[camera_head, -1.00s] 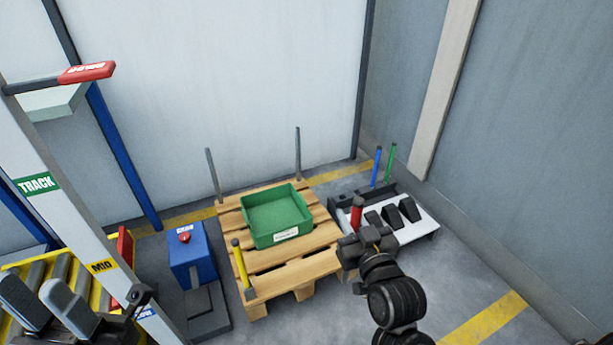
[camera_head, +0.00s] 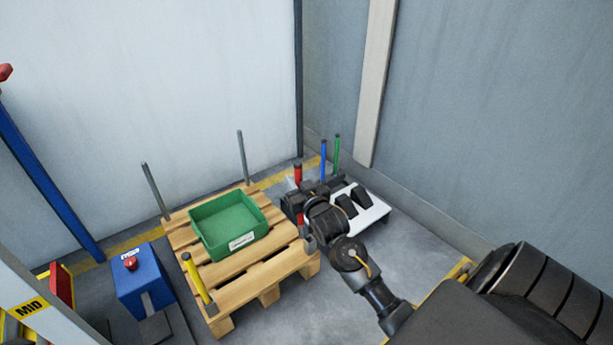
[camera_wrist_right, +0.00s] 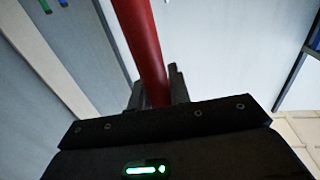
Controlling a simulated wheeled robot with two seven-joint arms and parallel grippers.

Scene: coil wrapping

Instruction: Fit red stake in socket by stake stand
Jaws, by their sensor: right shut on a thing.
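My right gripper (camera_head: 297,202) is shut on the red stake (camera_head: 298,173), which stands roughly upright between the pallet's right edge and the stake stand. In the right wrist view the red stake (camera_wrist_right: 143,45) runs up between the two fingers (camera_wrist_right: 158,90). The white stake stand (camera_head: 372,213) is just right of the gripper, with a blue stake (camera_head: 323,160) and a green stake (camera_head: 337,153) upright at its back. My gripper and wrist hide part of the stand. I cannot make out the socket or the stake's lower end clearly. My left gripper is out of view.
A wooden pallet (camera_head: 265,262) holds a green bin (camera_head: 215,250), with a yellow stake (camera_head: 196,277) at its front left and two grey posts (camera_head: 243,158) at its back. A blue box with a red button (camera_head: 140,280) stands left. Walls close off the back and right.

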